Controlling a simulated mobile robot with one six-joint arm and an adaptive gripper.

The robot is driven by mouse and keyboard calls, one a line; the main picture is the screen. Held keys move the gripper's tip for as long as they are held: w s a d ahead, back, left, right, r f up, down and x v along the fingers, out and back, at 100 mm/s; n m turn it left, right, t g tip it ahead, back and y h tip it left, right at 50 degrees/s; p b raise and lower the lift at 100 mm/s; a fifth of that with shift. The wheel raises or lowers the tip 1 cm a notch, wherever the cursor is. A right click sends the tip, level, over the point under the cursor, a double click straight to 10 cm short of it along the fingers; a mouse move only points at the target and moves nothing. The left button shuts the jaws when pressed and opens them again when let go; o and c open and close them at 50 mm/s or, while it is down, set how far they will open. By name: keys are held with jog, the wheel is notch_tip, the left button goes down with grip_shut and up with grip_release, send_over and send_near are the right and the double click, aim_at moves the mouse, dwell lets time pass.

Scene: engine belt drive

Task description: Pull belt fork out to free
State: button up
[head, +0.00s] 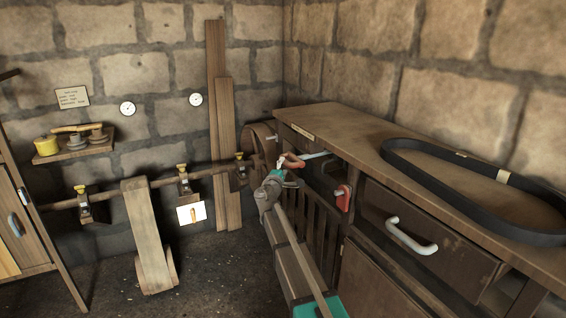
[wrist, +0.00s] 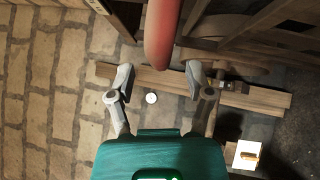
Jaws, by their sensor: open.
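A red-orange handle (head: 292,160), which looks like the belt fork's grip, sticks out at the far left end of the workbench. A pale bar (head: 315,155) runs from beside it toward the bench. In the wrist view the red handle (wrist: 162,35) comes in from the top edge, and its rounded end lies between my fingers. My gripper (head: 283,167) is at the handle in the head view. In the wrist view my gripper (wrist: 158,78) is open, with a gap on both sides of the handle. The fork's far end is hidden.
The workbench (head: 340,125) carries a loose black belt (head: 400,150). A drawer with a pale handle (head: 412,236) and a red lever (head: 343,197) are on its front. A line shaft (head: 110,192) runs along the back wall, with a belt (head: 148,235) hanging down. Floor at left centre is clear.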

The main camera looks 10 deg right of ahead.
aim_at(284, 164)
jog(key=shift+x, duration=1.65)
grip_shut()
